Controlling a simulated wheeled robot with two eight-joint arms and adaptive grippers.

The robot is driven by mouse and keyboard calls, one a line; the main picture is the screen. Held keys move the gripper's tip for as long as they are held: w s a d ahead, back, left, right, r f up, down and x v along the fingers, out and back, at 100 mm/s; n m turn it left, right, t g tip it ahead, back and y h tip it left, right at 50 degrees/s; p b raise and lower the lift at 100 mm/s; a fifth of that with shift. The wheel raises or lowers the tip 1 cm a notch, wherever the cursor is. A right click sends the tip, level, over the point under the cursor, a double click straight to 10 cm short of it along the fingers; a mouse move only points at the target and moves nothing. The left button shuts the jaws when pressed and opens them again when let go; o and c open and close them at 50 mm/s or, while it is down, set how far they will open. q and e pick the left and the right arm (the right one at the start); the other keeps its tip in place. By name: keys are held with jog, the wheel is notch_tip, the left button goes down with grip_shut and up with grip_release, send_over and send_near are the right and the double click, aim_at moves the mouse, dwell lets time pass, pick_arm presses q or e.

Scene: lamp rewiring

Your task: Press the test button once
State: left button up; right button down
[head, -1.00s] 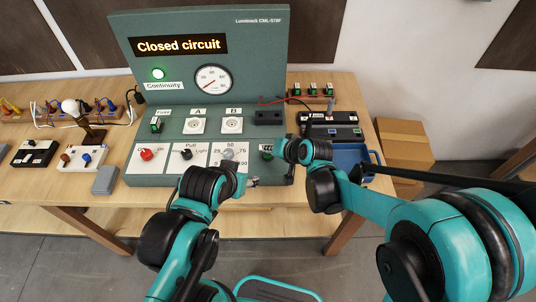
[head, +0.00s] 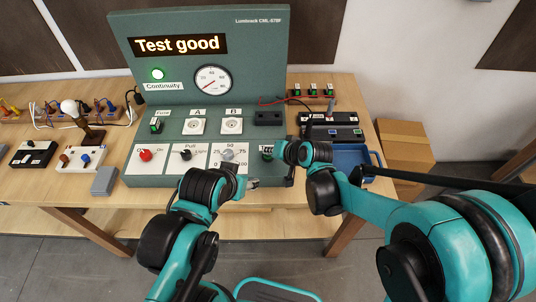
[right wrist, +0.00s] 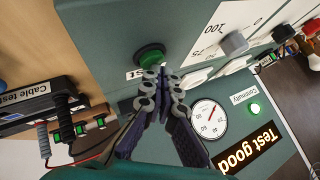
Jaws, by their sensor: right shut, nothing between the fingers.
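The green test button (right wrist: 150,56) sits on the console's sloped panel in the right wrist view. In the head view it is largely hidden by my right gripper (head: 271,153). The right gripper's shut, empty fingertips (right wrist: 161,76) are at the button's edge; I cannot tell whether they touch it. The display (head: 178,45) reads "Test good". The green continuity light (head: 157,74) is lit. My left gripper (head: 251,183) is at the console's front edge, below the dial knob; its jaws are too small to read.
A red knob (head: 145,155), a black knob (head: 186,154) and a grey dial knob (head: 228,155) line the panel left of the button. A black cable tester (head: 330,134) and a blue tray (head: 352,155) stand to the right. A lamp (head: 80,115) stands left.

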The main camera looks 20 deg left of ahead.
jog(key=shift+r, duration=0.1)
dwell(0.3)
jog(key=shift+r+p, duration=0.65)
jog(key=shift+r, duration=0.1)
notch_tip(320, 180, up, 5)
jog(key=p, duration=0.3)
jog(key=shift+p, duration=0.4)
dwell(0.4)
